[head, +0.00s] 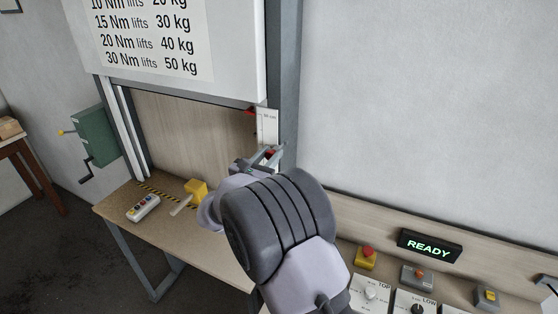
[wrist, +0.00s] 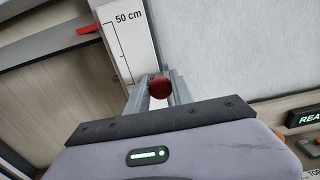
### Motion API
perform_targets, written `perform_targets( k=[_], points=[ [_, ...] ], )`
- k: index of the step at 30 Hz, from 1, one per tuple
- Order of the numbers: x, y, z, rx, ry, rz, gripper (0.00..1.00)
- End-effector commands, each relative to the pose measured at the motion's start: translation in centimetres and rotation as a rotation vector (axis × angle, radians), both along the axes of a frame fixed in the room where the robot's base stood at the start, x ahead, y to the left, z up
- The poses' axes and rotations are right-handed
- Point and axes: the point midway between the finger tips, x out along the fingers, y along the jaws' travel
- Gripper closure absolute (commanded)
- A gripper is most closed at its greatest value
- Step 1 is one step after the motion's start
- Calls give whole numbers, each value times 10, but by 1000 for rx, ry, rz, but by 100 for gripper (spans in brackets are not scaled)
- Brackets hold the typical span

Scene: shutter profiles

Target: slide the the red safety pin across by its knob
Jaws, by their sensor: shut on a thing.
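The red safety pin's round knob (wrist: 160,87) sits between the two grey fingers of my gripper (wrist: 158,92) in the wrist view. My gripper is shut on the knob, with a finger on either side of it. In the head view my gripper (head: 265,158) is at the grey door post, just below the white scale, and only a little red of the knob shows. The shaft of the pin and its seat are hidden behind the knob and fingers.
A white scale marked 50 cm (wrist: 122,40) stands just beyond the knob, with a red pointer (wrist: 90,28) to its left. A bench (head: 150,205) holds a button remote (head: 143,208) and a yellow block (head: 196,189). A READY display (head: 430,245) and control boxes are at right.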

Motion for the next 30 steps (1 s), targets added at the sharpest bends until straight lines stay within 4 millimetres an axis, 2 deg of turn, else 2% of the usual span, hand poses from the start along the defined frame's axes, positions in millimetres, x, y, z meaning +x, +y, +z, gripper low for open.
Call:
perform_targets(
  k=[8, 9, 11, 20, 23, 26, 30],
  points=[
    [0, 4, 1, -3, 1, 8, 100],
    [0, 4, 1, -3, 1, 9, 64],
    [0, 4, 1, -3, 1, 8, 52],
    [0, 4, 1, -2, 1, 6, 51],
    [-7, 6, 1, -2, 1, 7, 51],
    [-25, 13, 0, -2, 2, 8, 51],
    [-62, 27, 0, -3, 1, 10, 51]
  ],
)
